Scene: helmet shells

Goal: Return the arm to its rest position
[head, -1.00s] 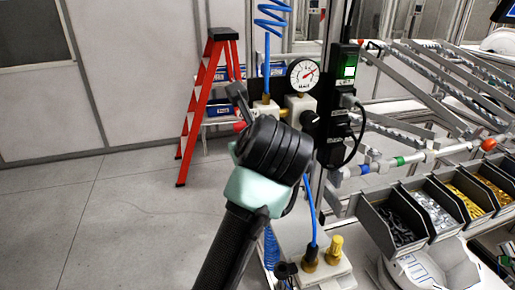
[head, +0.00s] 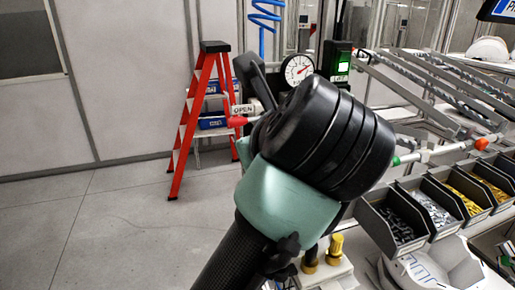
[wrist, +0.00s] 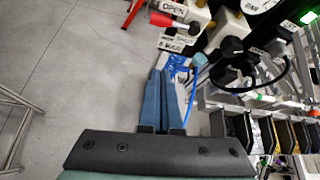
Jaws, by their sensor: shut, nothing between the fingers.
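My gripper (wrist: 168,100) is shut and empty in the wrist view, its two blue-grey fingers side by side. In the head view my black and pale green wrist fills the middle and hides the fingertips. Behind it stands a pneumatic panel with a round gauge (head: 298,69) and a green-lit box (head: 341,60). A red valve handle (head: 236,121) by an OPEN label shows left of my wrist; it also shows in the wrist view (wrist: 166,20). My gripper is apart from the handle.
A red stepladder (head: 195,110) stands behind on the left. Grey bins (head: 402,240) with small parts line the right, below sloping rails (head: 420,85). A brass-coloured fitting (head: 335,248) sits low in the middle. The floor at left (head: 90,230) is clear.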

